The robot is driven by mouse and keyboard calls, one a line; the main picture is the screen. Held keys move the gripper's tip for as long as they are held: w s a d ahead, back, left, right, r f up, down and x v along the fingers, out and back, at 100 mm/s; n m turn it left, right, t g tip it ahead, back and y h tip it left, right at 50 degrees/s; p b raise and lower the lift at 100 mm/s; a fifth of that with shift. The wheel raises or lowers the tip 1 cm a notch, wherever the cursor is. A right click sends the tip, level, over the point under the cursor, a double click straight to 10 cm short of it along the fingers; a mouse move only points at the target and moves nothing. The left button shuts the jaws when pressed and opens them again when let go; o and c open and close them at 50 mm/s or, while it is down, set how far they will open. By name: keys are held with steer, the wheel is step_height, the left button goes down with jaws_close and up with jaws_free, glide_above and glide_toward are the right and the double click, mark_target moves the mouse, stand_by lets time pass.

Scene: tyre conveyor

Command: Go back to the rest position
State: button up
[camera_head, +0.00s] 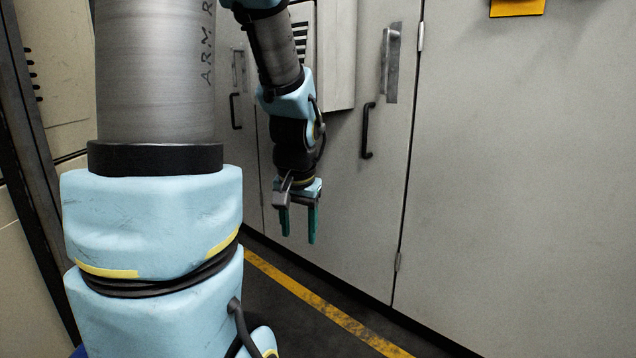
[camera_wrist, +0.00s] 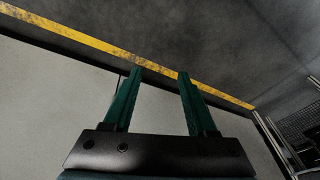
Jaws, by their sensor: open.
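My gripper (camera_head: 298,238) hangs from my arm in the head view, its two green fingers pointing down in front of grey cabinets. The fingers are apart with nothing between them. In the wrist view the same gripper (camera_wrist: 155,78) is open and empty, with the dark floor and a yellow line beyond its tips. No tyre or other task object shows in either view.
Grey cabinet doors (camera_head: 520,180) with black handles (camera_head: 367,132) stand close behind my gripper. A worn yellow line (camera_head: 310,298) runs along the dark floor at their foot. A dark mesh panel (camera_wrist: 298,130) shows at the right of the wrist view.

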steer(key=s+a+f+n+g+p, duration=0.1)
steer(key=s+a+f+n, duration=0.15)
steer(key=s, duration=0.45)
step_height(320, 180, up, 24)
steer(key=p, duration=2.3)
steer(key=shift+a, duration=0.15)
steer(key=shift+f, duration=0.2)
steer(key=shift+c, duration=0.4)
